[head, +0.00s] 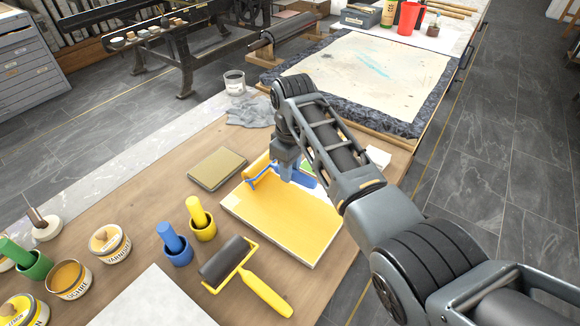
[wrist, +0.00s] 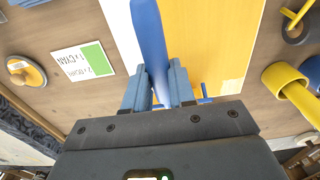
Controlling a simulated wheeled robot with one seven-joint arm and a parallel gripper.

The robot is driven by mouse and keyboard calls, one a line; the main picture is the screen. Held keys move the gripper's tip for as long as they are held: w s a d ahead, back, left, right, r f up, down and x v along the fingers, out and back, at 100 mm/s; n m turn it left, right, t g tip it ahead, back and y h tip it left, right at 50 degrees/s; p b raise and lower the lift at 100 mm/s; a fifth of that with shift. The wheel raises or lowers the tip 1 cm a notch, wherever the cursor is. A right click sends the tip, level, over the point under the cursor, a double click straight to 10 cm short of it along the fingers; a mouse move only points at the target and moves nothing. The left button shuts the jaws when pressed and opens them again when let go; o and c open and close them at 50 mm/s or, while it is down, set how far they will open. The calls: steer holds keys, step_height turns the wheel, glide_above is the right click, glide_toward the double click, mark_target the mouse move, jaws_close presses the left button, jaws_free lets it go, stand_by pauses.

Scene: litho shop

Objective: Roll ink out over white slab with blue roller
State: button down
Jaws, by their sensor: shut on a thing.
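The white slab (head: 262,238) lies on the wooden bench, with yellow ink (head: 285,215) spread over most of its top. White margins show along the slab's edges in the wrist view (wrist: 120,25). My gripper (head: 290,172) is at the slab's far side and is shut on the handle of the blue roller (head: 305,180). In the wrist view the blue handle (wrist: 149,40) stands between the two fingers. The roller's blue frame and a yellow-coated drum show at the slab's far left corner. My gripper hides part of the roller, so I cannot tell whether the drum touches the slab.
A black roller with a yellow handle (head: 262,292) lies in front of the slab. Blue (head: 177,252) and yellow (head: 203,229) pots stand left of it, with ink tins beyond. A flat tan block (head: 217,168) and a grey rag (head: 250,114) lie behind. A labelled card (wrist: 83,63) lies beside the slab.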

mark_target(314, 181)
steer(key=shift+s+d+r+p, duration=0.25)
steer(key=shift+d+p, duration=0.1)
steer(key=shift+p, duration=0.5)
steer(key=shift+s+d+p, duration=0.6)
steer(key=shift+d+p, duration=0.1)
steer(key=shift+p, duration=0.45)
steer(key=shift+s+d+f+p, duration=0.2)
steer(key=shift+s+d+p, duration=0.2)
steer(key=shift+d+p, duration=0.1)
steer(key=shift+s+d+f+p, duration=0.15)
steer(key=shift+s+d+p, duration=0.55)
steer(key=shift+d, duration=0.4)
steer(key=s+d, duration=1)
steer(key=d, duration=0.3)
steer(key=shift+s+d, duration=0.15)
steer(key=shift+s, duration=0.2)
